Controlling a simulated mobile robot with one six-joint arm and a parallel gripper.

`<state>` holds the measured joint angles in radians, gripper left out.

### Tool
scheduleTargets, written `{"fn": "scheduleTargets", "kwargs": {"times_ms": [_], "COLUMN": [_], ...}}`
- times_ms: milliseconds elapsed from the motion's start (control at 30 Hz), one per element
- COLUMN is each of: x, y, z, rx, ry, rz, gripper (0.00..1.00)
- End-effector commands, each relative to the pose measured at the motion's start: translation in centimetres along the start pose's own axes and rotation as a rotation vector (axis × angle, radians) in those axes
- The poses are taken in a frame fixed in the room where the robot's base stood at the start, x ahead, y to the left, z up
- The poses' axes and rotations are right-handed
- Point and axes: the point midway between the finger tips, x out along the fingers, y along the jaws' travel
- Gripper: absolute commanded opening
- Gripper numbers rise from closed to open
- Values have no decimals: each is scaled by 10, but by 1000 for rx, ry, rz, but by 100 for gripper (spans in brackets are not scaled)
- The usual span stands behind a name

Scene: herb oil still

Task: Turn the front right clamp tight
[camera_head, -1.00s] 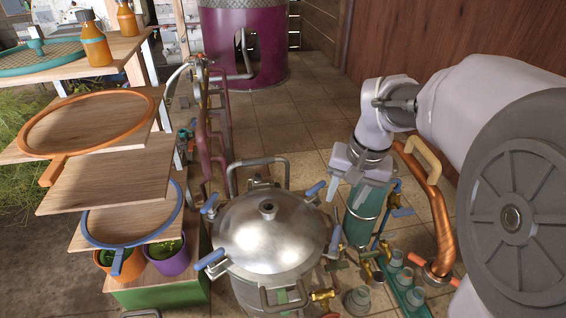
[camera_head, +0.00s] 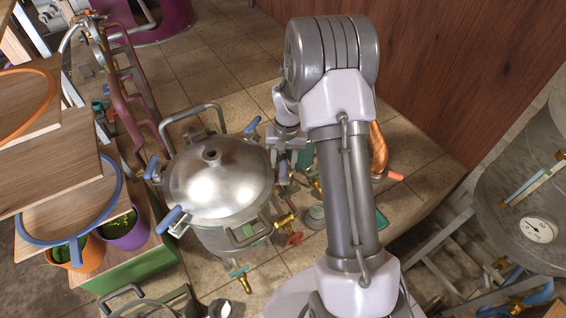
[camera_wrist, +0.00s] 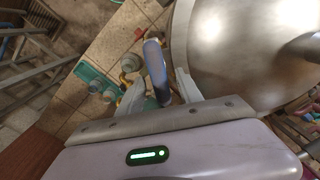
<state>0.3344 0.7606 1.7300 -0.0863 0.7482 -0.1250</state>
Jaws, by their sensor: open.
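The steel still pot with its domed lid (camera_head: 222,178) stands at the middle left of the head view. Blue-handled clamps sit around its rim. The front right clamp (camera_head: 283,172) is at the right side of the lid, partly hidden by my arm. In the wrist view its blue handle (camera_wrist: 155,66) stands out beside the lid (camera_wrist: 240,45), between my two fingers. My gripper (camera_wrist: 161,82) is open around the handle, with a gap visible on each side. I cannot tell whether either finger touches it. In the head view my gripper (camera_head: 288,143) is mostly hidden.
A front left clamp (camera_head: 172,218) and a back right clamp (camera_head: 252,126) are on the same rim. A copper pipe (camera_head: 378,150) rises just right of my arm. A tank with a gauge (camera_head: 538,230) is at the far right.

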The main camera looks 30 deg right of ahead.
Motion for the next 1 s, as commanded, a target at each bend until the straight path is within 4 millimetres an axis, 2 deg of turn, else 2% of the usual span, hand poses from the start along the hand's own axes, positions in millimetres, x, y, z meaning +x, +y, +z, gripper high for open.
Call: {"fn": "scheduleTargets", "kwargs": {"times_ms": [133,367,467,600,1000], "x": [10,11,10,10,11], "y": [0,0,0,0,0], "z": [0,0,0,0,0], "rx": [1,0,0,0,51], "ry": [0,1,0,0,5], "rz": [0,0,0,0,-1], "gripper": [43,43,27,0,0]}}
